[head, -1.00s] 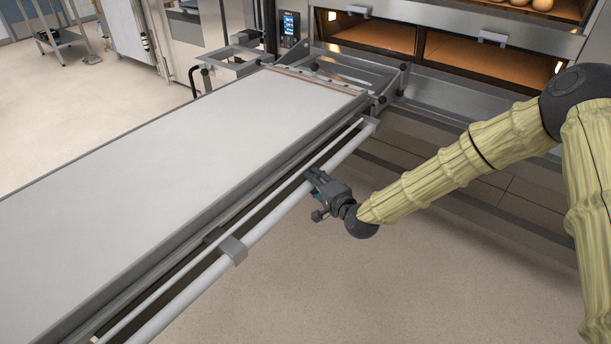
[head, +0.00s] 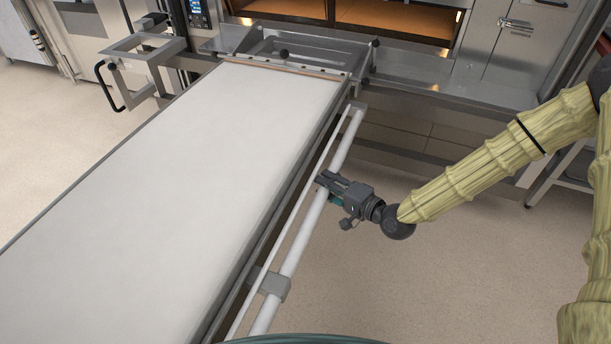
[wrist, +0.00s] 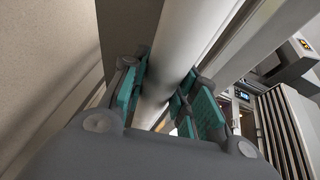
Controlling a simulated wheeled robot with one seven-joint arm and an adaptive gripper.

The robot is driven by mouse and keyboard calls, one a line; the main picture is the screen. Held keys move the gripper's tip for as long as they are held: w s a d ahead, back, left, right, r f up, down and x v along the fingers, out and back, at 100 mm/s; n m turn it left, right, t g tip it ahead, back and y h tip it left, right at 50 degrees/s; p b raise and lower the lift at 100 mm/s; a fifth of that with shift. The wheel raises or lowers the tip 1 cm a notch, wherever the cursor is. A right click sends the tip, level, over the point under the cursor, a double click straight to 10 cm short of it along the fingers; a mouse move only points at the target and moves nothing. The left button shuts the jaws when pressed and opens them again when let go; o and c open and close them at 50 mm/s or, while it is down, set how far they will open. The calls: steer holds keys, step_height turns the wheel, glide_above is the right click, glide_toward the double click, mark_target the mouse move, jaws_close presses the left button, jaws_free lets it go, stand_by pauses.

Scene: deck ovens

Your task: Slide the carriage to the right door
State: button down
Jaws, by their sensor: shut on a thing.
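The carriage (head: 170,170) is a long loader with a pale flat belt, its far end facing the oven. A round pale side rail (head: 303,235) runs along its right side. My gripper (head: 322,182) is shut on this rail near its far end. In the wrist view, the teal finger pads (wrist: 165,98) lie on both sides of the rail (wrist: 188,40). The right oven opening (head: 400,22) shows a lit orange interior at the top, right of the carriage's far end. The left opening (head: 290,8) lies behind that end.
A steel ledge (head: 470,85) runs below the openings. A steel bracket frame (head: 135,50) with a black handle stands left of the carriage's far end. A grey clamp (head: 275,285) sits on the rail nearer me. The floor (head: 440,270) right of the carriage is clear.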

steer(key=shift+s+d, duration=0.3)
steer(key=shift+d, duration=0.5)
steer(key=shift+s+d, duration=0.3)
steer(key=shift+d, duration=0.45)
steer(key=shift+s+d, duration=0.3)
steer(key=shift+d, duration=0.5)
steer(key=c, duration=1.1)
jaws_free()
steer(key=v, duration=1.2)
steer(key=shift+r, duration=0.1)
